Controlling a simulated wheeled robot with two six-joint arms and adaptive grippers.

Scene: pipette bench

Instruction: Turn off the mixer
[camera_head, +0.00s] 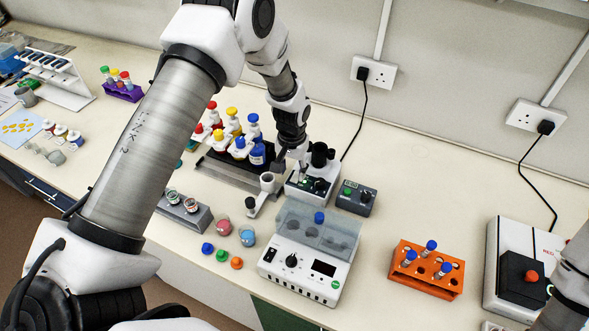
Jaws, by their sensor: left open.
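A small white device with a black cup-like top, which looks like the mixer (324,186), stands at the back middle of the bench. Its dark front panel has a green mark and knobs. A black cable runs from it up to a wall socket. My left gripper (290,163) points down just at the left of its black top, and my arm comes in over the bench from the left. The gripper is open, with its fingers small and partly lost among dark parts; I cannot tell whether they touch the device. My right gripper is out of view.
A dark box with green and black buttons (356,197) stands right of the mixer. Bottles (257,152) crowd the left of the gripper. In front are a clear-lidded white machine (306,276) and an orange tube rack (428,282).

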